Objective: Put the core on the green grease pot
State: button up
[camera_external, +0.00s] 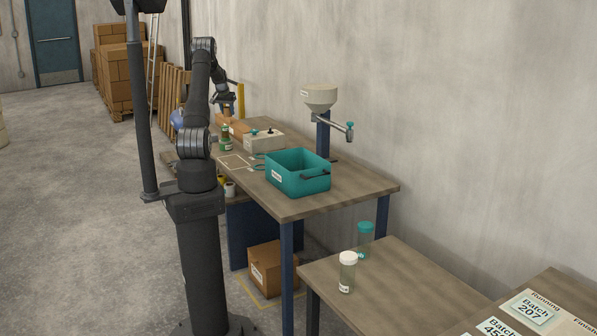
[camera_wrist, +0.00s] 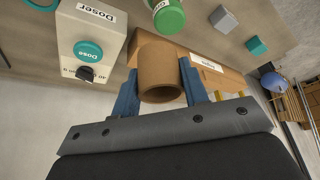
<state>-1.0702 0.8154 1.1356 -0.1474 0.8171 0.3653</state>
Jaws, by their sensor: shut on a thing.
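The core, a brown cardboard tube (camera_wrist: 158,92), sits between the two blue fingers of my gripper (camera_wrist: 158,72) in the wrist view. The fingers are shut on its sides, and its open end faces the camera. The green grease pot (camera_wrist: 168,17) shows at the top of the wrist view, apart from the core in the picture and cut off by the frame edge. In the external view the green pot (camera_external: 225,145) stands on the bench, with my gripper (camera_external: 227,104) at the bench's back end. The core is small there, and its height over the pot is hard to judge.
A doser box (camera_wrist: 92,38) with a teal button and black knob stands beside the pot. A brown labelled box (camera_wrist: 215,75) lies behind the core. A teal crate (camera_external: 298,183) and a hopper stand (camera_external: 322,135) occupy the bench's near half.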

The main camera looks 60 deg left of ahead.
aim_at(225, 126)
jog(key=shift+s+a+f, duration=0.3)
jog(key=shift+a+f, duration=0.1)
jog(key=shift+a, duration=0.15)
jog(key=shift+s+a+f, duration=0.25)
jog(key=shift+a+f, duration=0.15)
jog(key=shift+a, duration=0.1)
jog(key=shift+f, duration=1.9)
jog(key=shift+f, duration=0.15)
jog(key=o, duration=0.9)
jog(key=shift+o, duration=0.2)
jog(key=shift+r, duration=0.25)
jog(key=v, duration=1.2)
jog(key=shift+f, duration=0.15)
